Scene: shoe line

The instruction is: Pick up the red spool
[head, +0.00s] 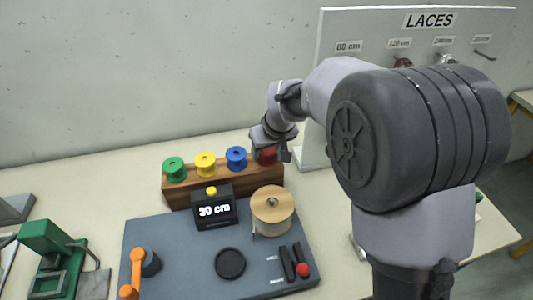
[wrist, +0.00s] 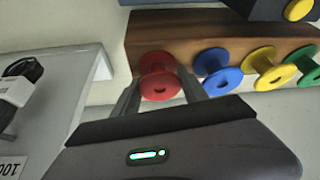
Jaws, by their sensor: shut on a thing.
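The red spool (wrist: 158,78) is at the end of a row of spools on the wooden rack (wrist: 150,30). In the wrist view my gripper (wrist: 158,88) has a finger on each side of the red spool and is shut on it. The spool still appears to be at the rack. In the head view my gripper (head: 270,145) covers much of the red spool (head: 268,156), at the right end of the rack (head: 180,190).
Blue (head: 236,157), yellow (head: 205,162) and green (head: 174,168) spools stand beside it. The LACES panel (head: 335,60) stands behind at right.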

